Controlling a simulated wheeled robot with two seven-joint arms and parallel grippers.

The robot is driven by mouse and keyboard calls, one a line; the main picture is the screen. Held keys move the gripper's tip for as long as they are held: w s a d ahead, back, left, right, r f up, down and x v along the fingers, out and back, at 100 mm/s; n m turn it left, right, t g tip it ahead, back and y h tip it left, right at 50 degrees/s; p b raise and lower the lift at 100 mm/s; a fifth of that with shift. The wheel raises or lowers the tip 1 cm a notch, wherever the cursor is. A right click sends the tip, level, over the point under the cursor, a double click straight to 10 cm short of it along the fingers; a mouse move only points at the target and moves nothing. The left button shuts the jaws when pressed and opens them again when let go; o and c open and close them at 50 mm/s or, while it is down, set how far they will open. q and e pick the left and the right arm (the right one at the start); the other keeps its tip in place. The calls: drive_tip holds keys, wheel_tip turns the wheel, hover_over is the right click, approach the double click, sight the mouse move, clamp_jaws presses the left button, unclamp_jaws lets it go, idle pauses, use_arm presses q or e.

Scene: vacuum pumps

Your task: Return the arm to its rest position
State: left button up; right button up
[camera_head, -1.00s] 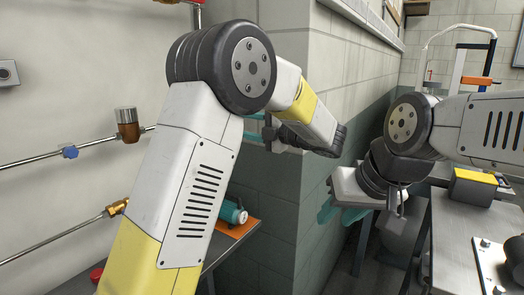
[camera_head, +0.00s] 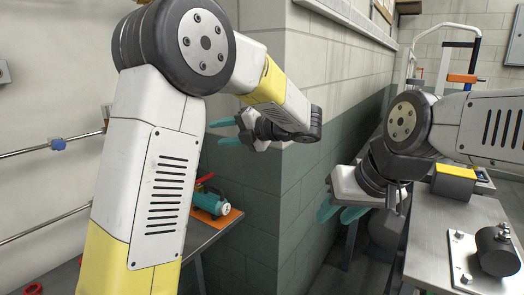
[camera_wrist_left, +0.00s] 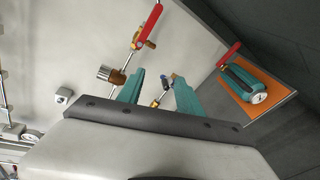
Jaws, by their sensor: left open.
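My left arm rises large on the left of the head view and bends over toward the wall corner. Its left gripper (camera_head: 222,132) is open and empty, with its teal fingers pointing left in front of the wall. In the left wrist view the fingers of this gripper (camera_wrist_left: 158,96) stand apart with nothing held between them. My right gripper (camera_head: 340,214) hangs at the right centre, fingers pointing down-left, beside the metal table. Nothing shows in it, but its finger gap is not clear.
A teal pump with a red handle (camera_head: 210,201) sits on an orange plate on a table at the wall; it also shows in the left wrist view (camera_wrist_left: 246,84). Pipes (camera_head: 50,146) run along the left wall. A metal table (camera_head: 430,235) carries a dark cylinder part (camera_head: 497,252). A trolley (camera_head: 478,45) stands behind.

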use_arm(q)
drive_tip(key=s+a+f+n+g+h, duration=0.25)
drive_tip(key=s+a+n+h, duration=0.2)
drive_tip(key=s+n, duration=0.3)
drive_tip(key=s+a+f+n+g+h, duration=0.25)
drive_tip(key=s+a+f+n, duration=0.2)
drive_tip(key=s+n, duration=0.3)
drive_tip(key=s+d+n+t+h, duration=0.3)
drive_tip(key=s+d+n+h, duration=0.2)
drive_tip(key=n, duration=1.7)
drive_tip(key=shift+s+d+f+t+h, duration=0.4)
drive_tip(key=shift+s+h, duration=1.4)
drive_tip(key=shift+s, duration=1.5)
drive_tip(key=shift+a, duration=0.1)
